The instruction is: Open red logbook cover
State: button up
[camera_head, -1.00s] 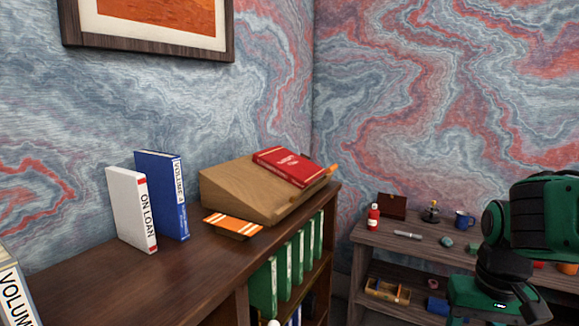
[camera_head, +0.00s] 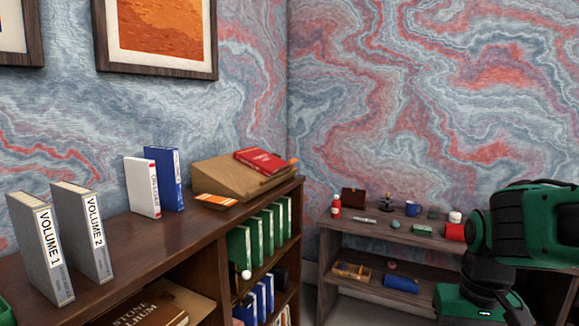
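The red logbook (camera_head: 259,161) lies closed on the sloped top of a wooden lectern (camera_head: 215,174). The lectern stands at the far right end of the dark wooden bookcase top. An orange piece sticks out at the right edge of the slope. My green and black arm shows at the right edge of the view, well apart from the logbook. My gripper's fingers are not in view.
On the bookcase top (camera_head: 128,228) stand grey Volume 1 (camera_head: 38,250) and Volume 2 (camera_head: 84,232), a white book (camera_head: 142,188), a blue book (camera_head: 165,180) and an orange striped item (camera_head: 214,201). A lower shelf unit (camera_head: 395,235) with small items stands right.

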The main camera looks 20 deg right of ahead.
aim_at(270, 162)
jog(key=u, duration=0.1)
jog(key=k, duration=0.2)
jog(key=z, duration=0.95)
jog(key=i, duration=2.2)
jog(key=u, duration=0.7)
